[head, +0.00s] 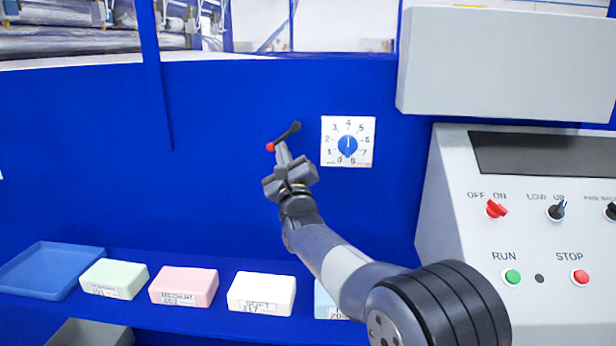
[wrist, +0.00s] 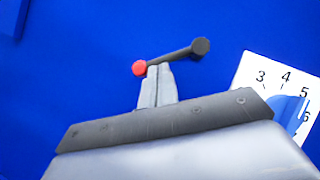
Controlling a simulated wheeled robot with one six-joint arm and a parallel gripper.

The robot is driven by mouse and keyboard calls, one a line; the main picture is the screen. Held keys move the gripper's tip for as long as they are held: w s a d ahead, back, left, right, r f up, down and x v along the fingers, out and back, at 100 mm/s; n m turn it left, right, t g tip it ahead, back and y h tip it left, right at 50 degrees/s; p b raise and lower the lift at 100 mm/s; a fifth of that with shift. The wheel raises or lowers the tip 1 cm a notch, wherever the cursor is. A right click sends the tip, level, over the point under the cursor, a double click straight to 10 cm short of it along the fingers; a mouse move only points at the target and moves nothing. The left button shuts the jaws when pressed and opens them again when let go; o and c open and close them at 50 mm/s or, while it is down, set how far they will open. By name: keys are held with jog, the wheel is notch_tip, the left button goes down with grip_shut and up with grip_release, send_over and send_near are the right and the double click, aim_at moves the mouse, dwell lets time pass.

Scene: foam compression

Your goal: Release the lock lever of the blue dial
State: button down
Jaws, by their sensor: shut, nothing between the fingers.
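The blue dial (head: 347,146) sits on a white numbered plate (head: 328,157) on the blue wall. Its pointer is near the 4. The dial shows partly at the right edge of the wrist view (wrist: 290,108). The lock lever (head: 288,134) is a dark bar left of the dial. Its pivot end is at the upper right and its red ball (head: 270,147) at the lower left. My gripper (head: 282,150) is shut and empty. In the wrist view its fingertips (wrist: 158,70) are at the lever, just right of the red ball; I cannot tell whether they touch.
A control panel (head: 438,190) with switches and buttons stands at the right, under a grey box (head: 505,60). On the shelf below are a blue tray (head: 22,290) and several foam blocks, among them a pink one (head: 184,287). The wall left of the lever is clear.

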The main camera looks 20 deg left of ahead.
jog(key=m+t+h+b, duration=0.1)
jog(key=m, duration=0.1)
jog(key=a+m+t+h+b, duration=0.1)
jog(key=m+b, duration=0.1)
jog(key=m+h+b, duration=0.1)
jog(key=m, duration=0.1)
jog(key=shift+s+a+r+t+b, duration=0.2)
jog(key=shift+a+r+t+b, duration=0.1)
jog(key=shift+r+t, duration=0.1)
jog(key=shift+a+r+b, duration=0.1)
jog(key=shift+r+b, duration=0.2)
jog(key=shift+b, duration=0.2)
jog(key=shift+a+r, duration=0.1)
jog(key=w+f+b+v, duration=0.1)
jog(key=f+b+v, duration=0.1)
jog(key=b+v, duration=0.6)
jog(key=v, duration=0.4)
jog(key=shift+f, duration=0.4)
jog(key=shift+a, duration=0.15)
